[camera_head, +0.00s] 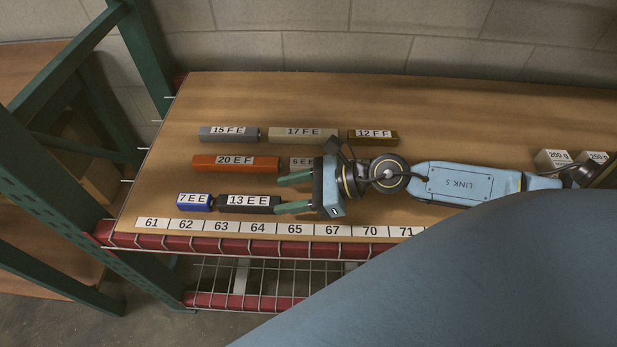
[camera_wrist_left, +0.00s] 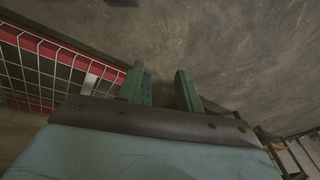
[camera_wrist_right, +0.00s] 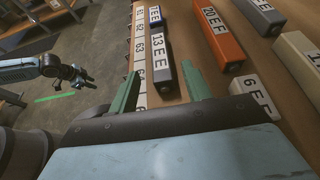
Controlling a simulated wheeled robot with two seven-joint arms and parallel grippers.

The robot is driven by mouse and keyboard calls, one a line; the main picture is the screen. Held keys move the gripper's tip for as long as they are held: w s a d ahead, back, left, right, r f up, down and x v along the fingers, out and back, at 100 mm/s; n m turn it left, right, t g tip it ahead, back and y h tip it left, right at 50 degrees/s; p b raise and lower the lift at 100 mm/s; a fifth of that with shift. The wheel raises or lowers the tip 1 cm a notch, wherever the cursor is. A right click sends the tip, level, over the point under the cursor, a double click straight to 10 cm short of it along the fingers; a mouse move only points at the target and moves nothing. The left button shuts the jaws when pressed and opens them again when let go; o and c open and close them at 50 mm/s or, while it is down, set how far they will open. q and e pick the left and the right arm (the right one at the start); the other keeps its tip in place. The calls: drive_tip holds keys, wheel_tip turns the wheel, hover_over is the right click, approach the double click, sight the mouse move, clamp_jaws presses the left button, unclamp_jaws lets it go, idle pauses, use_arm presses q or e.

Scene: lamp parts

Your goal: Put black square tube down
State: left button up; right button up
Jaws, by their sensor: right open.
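The black square tube (camera_head: 250,203), labelled 13 E E, lies flat on the wooden shelf, end to end with the blue 7 E E tube (camera_head: 194,201). My right gripper (camera_head: 278,194) is open at the tube's right end. In the right wrist view the black tube (camera_wrist_right: 163,62) shows between the two spread green fingers (camera_wrist_right: 161,72), and neither finger is visibly clamped on it. Contact cannot be told. My left gripper (camera_wrist_left: 159,76) is open and empty, away from the shelf; it also shows over the floor in the right wrist view (camera_wrist_right: 84,80).
An orange 20 E F tube (camera_head: 235,163) and a partly hidden 6 E tube (camera_head: 299,163) lie behind. Grey (camera_head: 229,134), beige (camera_head: 303,134) and brown (camera_head: 373,136) tubes form the back row. A number strip (camera_head: 258,227) runs along the front edge. White weights (camera_head: 552,160) stand right.

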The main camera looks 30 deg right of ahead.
drive_tip(key=v, duration=0.3)
drive_tip(key=shift+s+d+b, duration=0.2)
drive_tip(key=shift+s+b, duration=0.05)
drive_tip(key=shift+b, duration=0.05)
use_arm(q)
drive_tip(key=shift+w+d+r, duration=0.2)
drive_tip(key=shift+w+r, duration=0.15)
drive_tip(key=shift+r, duration=0.2)
drive_tip(key=shift+w+d+r, duration=0.15)
drive_tip(key=shift+w+r, duration=0.2)
drive_tip(key=shift+r, duration=0.2)
use_arm(e)
drive_tip(key=shift+s+d+r, duration=0.2)
drive_tip(key=shift+d+r, duration=0.1)
